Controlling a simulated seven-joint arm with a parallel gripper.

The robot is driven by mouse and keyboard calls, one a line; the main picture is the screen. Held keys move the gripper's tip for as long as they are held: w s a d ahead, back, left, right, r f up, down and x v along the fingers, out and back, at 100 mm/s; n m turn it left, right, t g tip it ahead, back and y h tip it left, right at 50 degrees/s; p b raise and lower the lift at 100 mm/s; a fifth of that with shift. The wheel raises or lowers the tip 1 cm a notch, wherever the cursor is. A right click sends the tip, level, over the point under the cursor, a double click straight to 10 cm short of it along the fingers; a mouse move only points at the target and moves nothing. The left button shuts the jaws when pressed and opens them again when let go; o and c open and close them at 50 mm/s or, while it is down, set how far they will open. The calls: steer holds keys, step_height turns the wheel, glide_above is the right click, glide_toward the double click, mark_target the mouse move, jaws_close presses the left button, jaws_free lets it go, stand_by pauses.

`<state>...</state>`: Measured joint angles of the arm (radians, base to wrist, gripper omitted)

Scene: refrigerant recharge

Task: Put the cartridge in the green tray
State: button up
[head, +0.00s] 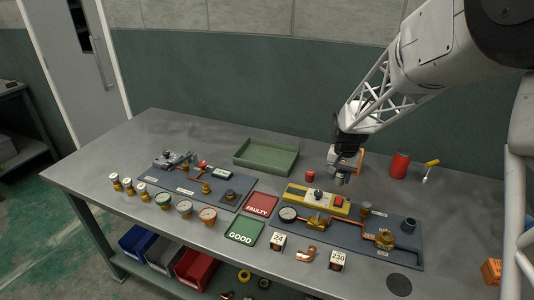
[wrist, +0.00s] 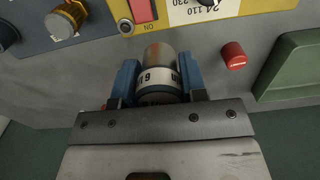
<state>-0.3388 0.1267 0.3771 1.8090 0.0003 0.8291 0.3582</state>
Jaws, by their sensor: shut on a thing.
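The cartridge (wrist: 160,72), a cylinder with a copper-coloured end and a white printed band, is held between the blue fingers of my gripper (wrist: 158,85) in the wrist view. In the head view my gripper (head: 344,168) is above the table behind the yellow panel, with the cartridge's grey end (head: 341,181) showing below it. The green tray (head: 268,168) is at the back of the table, left of my gripper, and looks empty. Its corner also shows at the right of the wrist view (wrist: 288,72).
A yellow switch panel (head: 318,201) and a dark board with copper fittings (head: 405,247) lie in front. A small red knob (head: 310,175) stands between tray and gripper. A red can (head: 400,165) is to the right. Flat FAULTY (head: 262,204) and GOOD (head: 244,231) plates lie in front of the tray.

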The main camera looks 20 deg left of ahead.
steer(key=a+f+n, duration=0.1)
steer(key=a, duration=0.6)
steer(key=a+n, duration=0.1)
steer(key=a, duration=0.7)
steer(key=a+f, duration=0.1)
steer(key=a, duration=0.6)
steer(key=shift+w+a+f+n, duration=0.15)
steer(key=shift+a+f+n, duration=0.15)
steer(key=shift+a+n, duration=0.1)
steer(key=shift+w, duration=0.1)
glide_above(267, 159)
steer(key=shift+w+f, duration=0.15)
steer(key=shift+f, duration=0.6)
steer(key=shift+f, duration=1.75)
steer(key=shift+f, duration=0.1)
